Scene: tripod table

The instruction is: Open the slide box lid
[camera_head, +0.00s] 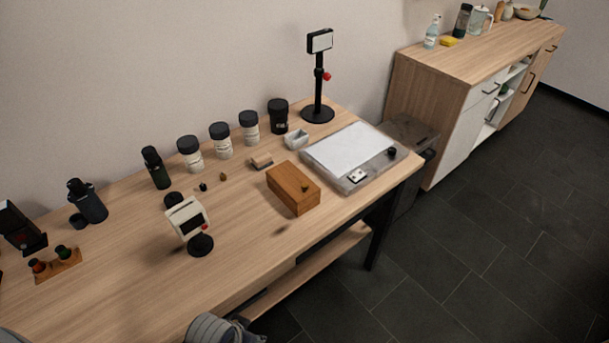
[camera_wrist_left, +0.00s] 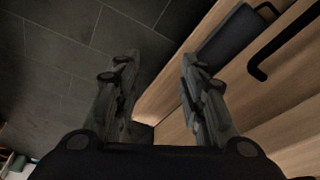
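The slide box (camera_head: 291,194) is a brown wooden box on the table, left of the light panel, in the head view. The box does not show in that view. My right gripper is in neither view.
A small stand with a white head (camera_head: 187,217) is left of the box. A light panel (camera_head: 350,148) lies right of it. Black-lidded jars (camera_head: 221,142) and a phone stand (camera_head: 319,75) line the back. Bare table (camera_head: 130,270) is at the front left.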

